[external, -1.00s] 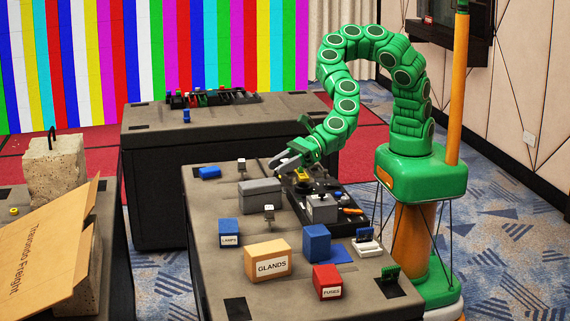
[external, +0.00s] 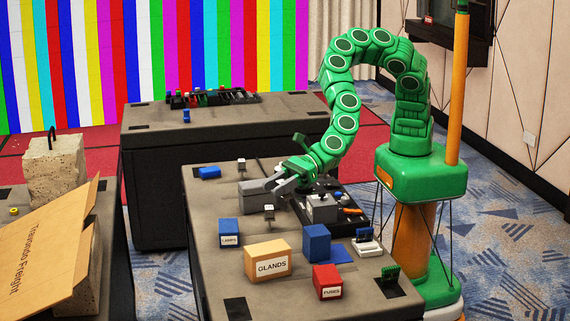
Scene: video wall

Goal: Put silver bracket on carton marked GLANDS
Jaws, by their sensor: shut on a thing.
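The carton marked GLANDS (external: 267,262) is a tan box on the near table, its label facing the camera. Its top is bare. My gripper (external: 272,185) is above the table, behind the carton and apart from it, near a grey box. It is shut on a small silver-grey piece, which looks like the silver bracket. The piece is hard to separate from the grey fingers, and its outline is partly hidden.
A blue LAMPS carton (external: 228,233), a red FUSES carton (external: 327,282) and a blue block (external: 316,243) stand around the GLANDS carton. A small upright piece (external: 269,212) stands behind it. A black tray (external: 350,222) with parts lies at right.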

